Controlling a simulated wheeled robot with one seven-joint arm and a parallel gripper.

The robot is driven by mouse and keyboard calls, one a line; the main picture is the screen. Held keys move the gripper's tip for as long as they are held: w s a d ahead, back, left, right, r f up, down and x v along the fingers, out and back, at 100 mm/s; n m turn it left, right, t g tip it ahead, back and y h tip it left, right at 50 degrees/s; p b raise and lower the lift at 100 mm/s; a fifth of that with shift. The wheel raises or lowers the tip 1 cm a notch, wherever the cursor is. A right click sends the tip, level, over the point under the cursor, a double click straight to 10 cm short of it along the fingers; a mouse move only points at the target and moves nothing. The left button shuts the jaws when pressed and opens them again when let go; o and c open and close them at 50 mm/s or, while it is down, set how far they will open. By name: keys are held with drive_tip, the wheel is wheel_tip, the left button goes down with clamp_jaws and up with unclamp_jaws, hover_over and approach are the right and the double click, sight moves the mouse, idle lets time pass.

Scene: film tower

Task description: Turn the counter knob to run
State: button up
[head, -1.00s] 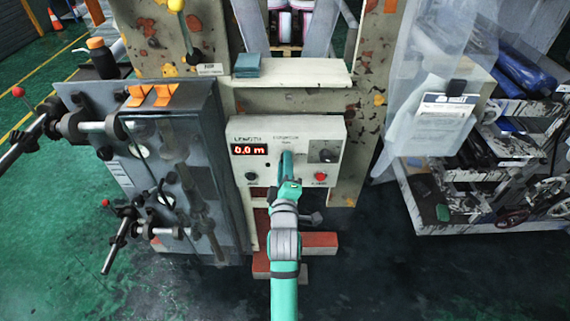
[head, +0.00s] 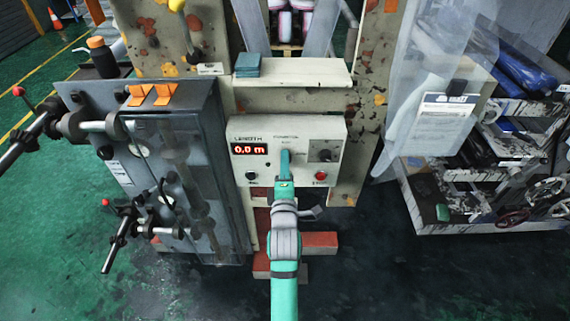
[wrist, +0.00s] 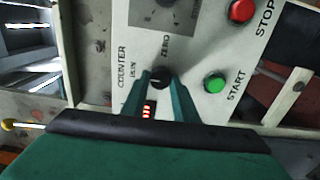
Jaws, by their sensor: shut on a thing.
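The counter knob (wrist: 160,78) is a small black knob on the pale control panel, between the labels "COUNTER RUN" and "ZERO" in the wrist view. My gripper (wrist: 162,84) has its two green fingers on either side of the knob and is shut on it. The knob's pointer cannot be made out. In the head view my gripper (head: 286,157) reaches the middle of the control panel (head: 306,127) and hides the knob. The red length display (head: 249,149) reads 0.0 m.
A grey cabinet with protruding rods (head: 180,200) stands left of the panel. A loaded shelf (head: 480,175) stands at right. A ledge (head: 305,72) juts above the panel.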

drive_tip(key=o, duration=1)
drive_tip(key=s, duration=1)
drive_tip(key=shift+s, duration=0.4)
drive_tip(key=s+f+m+g, duration=0.1)
drive_tip(key=s+f+m, duration=0.4)
drive_tip(key=s, duration=0.4)
drive_tip(key=s+f+m, duration=0.4)
drive_tip(key=s+f, duration=0.3)
drive_tip(key=s, duration=0.2)
drive_tip(key=s+m, duration=0.3)
drive_tip(key=s, duration=0.3)
drive_tip(key=s+m+g, duration=0.1)
drive_tip(key=s+m, duration=0.2)
drive_tip(key=s, duration=0.3)
drive_tip(key=s+m, duration=0.3)
drive_tip(key=s, duration=0.4)
drive_tip(key=shift+d+f+g, duration=0.2)
drive_tip(key=shift+f+g, duration=0.1)
